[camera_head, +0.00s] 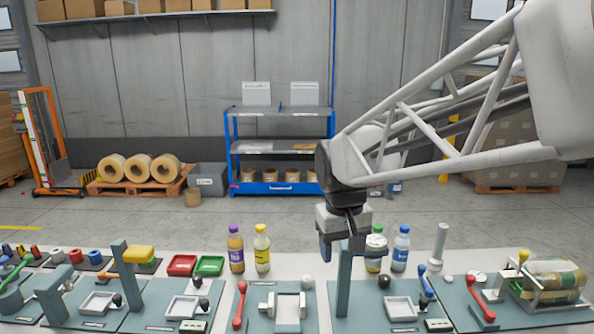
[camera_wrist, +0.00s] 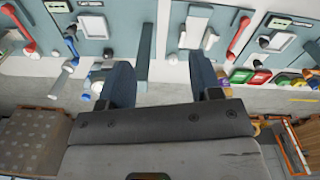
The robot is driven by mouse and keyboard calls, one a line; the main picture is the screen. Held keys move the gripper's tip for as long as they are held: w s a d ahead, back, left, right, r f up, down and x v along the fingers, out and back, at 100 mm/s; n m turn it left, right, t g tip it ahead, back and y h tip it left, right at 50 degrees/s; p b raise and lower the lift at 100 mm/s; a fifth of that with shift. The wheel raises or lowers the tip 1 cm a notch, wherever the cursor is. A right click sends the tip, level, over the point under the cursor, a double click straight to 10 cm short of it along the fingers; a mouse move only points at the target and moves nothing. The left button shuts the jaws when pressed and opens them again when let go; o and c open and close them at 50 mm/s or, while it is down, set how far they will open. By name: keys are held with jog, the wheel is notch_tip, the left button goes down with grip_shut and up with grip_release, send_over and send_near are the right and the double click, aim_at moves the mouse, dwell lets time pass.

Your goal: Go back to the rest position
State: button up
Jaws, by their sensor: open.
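My gripper (camera_head: 342,250) hangs above the back part of the work table, in front of the bottle row. In the wrist view its two dark blue fingers (camera_wrist: 165,85) stand apart with nothing between them. A teal post (camera_head: 344,285) stands on the table just below and beside the gripper in the head view. I cannot tell the exact gap between post and fingers. My arm reaches in from the upper right.
Bottles with purple (camera_head: 235,248), yellow (camera_head: 262,248) and blue (camera_head: 401,248) caps stand along the table's back. Teal stations with red levers (camera_head: 240,305) fill the front. A blue shelf (camera_head: 279,150) stands far behind.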

jog(key=s+d+f+m+t, duration=0.1)
jog(key=s+d, duration=0.4)
jog(key=s, duration=0.5)
jog(key=s+d+f+m+t, duration=0.1)
jog(key=s+d+f+m, duration=0.1)
jog(key=s, duration=0.8)
jog(key=d+f, duration=0.1)
jog(key=d, duration=0.1)
jog(key=shift+d+f, duration=0.25)
jog(key=shift+d, duration=0.1)
